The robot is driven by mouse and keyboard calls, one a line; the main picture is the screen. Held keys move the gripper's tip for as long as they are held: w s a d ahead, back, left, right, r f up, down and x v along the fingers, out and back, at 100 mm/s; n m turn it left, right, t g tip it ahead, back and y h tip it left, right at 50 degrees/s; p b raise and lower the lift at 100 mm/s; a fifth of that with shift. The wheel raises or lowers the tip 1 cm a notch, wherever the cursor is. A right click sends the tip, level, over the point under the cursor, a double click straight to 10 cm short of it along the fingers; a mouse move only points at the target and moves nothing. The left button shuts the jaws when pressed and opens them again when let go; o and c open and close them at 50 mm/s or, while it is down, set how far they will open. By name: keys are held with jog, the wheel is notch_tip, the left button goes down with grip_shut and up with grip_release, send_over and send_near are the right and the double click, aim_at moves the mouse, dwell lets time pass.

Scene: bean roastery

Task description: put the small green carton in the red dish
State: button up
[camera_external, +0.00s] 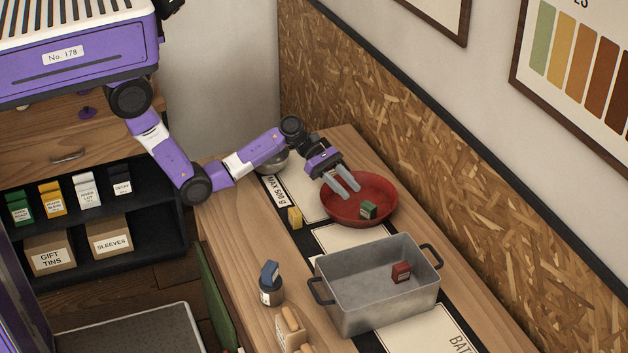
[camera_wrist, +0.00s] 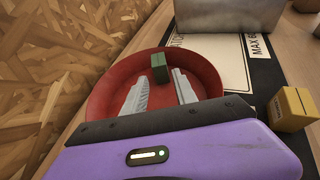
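The small green carton (camera_external: 368,210) lies inside the red dish (camera_external: 385,184) on the wooden bench. In the wrist view the green carton (camera_wrist: 159,68) rests in the far part of the red dish (camera_wrist: 104,91). My gripper (camera_external: 348,187) is above the dish with its two grey fingers apart and nothing between them. In the wrist view the fingers of my gripper (camera_wrist: 158,84) point toward the carton, which appears just beyond their tips.
A grey metal pan (camera_external: 343,293) with a red carton (camera_external: 401,272) inside stands in front of the dish. A yellow carton (camera_external: 295,217) lies left of the dish. A blue carton (camera_external: 270,272) sits on a dark round container (camera_external: 271,293). An OSB wall (camera_external: 420,140) borders the bench.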

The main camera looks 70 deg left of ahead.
jog(key=shift+v, duration=1.45)
